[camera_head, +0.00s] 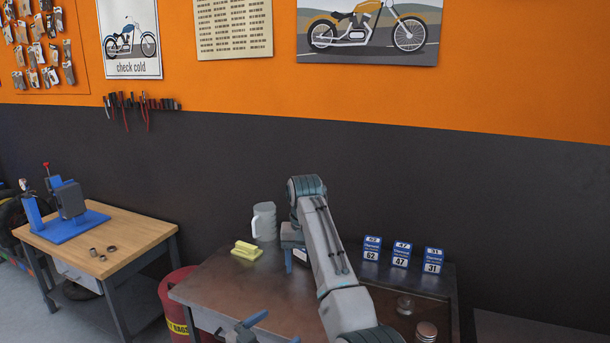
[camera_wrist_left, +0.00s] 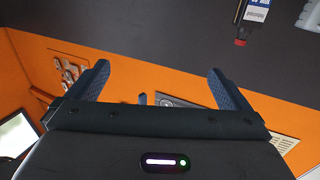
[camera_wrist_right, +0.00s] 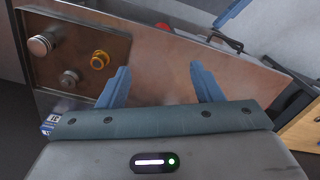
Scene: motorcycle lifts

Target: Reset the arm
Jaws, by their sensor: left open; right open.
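My right arm (camera_head: 328,245) rises from the bottom of the head view and bends near the middle above the workbench (camera_head: 215,290). Its gripper is mostly hidden behind the arm there. In the right wrist view my right gripper (camera_wrist_right: 158,82) is open, with nothing between its fingers and the bench top beyond them. My left gripper (camera_head: 247,326) shows only partly at the bottom edge of the head view, over the bench. In the left wrist view my left gripper (camera_wrist_left: 156,80) is open and empty, and faces the orange and dark wall.
A tray (camera_wrist_right: 110,82) holds round metal parts and a brass ring (camera_wrist_right: 99,60). A red bin (camera_head: 176,298) and a wooden table (camera_head: 135,232) stand left.

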